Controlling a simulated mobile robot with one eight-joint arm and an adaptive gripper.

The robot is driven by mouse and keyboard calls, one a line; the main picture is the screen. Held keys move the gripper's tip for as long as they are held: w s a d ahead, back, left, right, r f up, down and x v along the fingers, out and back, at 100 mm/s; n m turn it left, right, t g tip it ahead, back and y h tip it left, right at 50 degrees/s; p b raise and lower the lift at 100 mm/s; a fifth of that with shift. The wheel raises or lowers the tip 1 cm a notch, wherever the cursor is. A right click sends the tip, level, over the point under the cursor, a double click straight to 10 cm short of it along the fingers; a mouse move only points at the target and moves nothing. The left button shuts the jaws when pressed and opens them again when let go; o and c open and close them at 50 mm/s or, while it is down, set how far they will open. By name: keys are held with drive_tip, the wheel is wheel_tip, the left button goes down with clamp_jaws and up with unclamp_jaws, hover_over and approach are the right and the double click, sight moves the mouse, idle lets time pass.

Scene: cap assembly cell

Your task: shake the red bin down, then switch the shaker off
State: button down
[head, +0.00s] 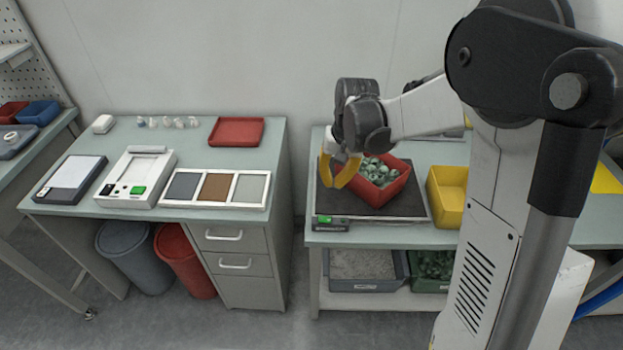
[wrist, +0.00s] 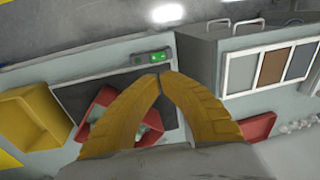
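The red bin (head: 398,186) sits on the dark plate of the shaker (head: 405,208) and holds several grey-green caps (head: 376,170). The shaker's front panel (head: 325,221) shows a lit green part, also seen in the wrist view (wrist: 155,57). My gripper (head: 334,186) has yellow fingers and is at the left front side of the bin, above the plate. In the wrist view its fingertips (wrist: 160,76) come together with nothing seen between them. The fingers hide much of the red bin (wrist: 92,112) there. I cannot tell whether they touch it.
A yellow bin (head: 447,197) stands right of the shaker. On the left bench are a red tray (head: 237,131), a white device with a green button (head: 137,190) and a three-panel frame (head: 216,204). A gap separates the two benches.

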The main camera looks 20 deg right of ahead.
sight(323, 217)
drive_tip(key=shift+w+d+f+g, duration=0.15)
drive_tip(key=shift+w+f+g, duration=0.15)
drive_tip(key=shift+w+f, duration=0.75)
drive_tip(key=shift+f, duration=0.15)
drive_tip(key=f+b, duration=0.1)
drive_tip(key=f, duration=0.3)
drive_tip(key=a+f+b, duration=0.1)
drive_tip(key=f+b, duration=0.1)
drive_tip(key=f, duration=0.3)
drive_tip(key=f+b, duration=0.2)
drive_tip(key=f, duration=0.2)
drive_tip(key=shift+w+a+f, duration=0.2)
drive_tip(key=shift+a+f, duration=0.15)
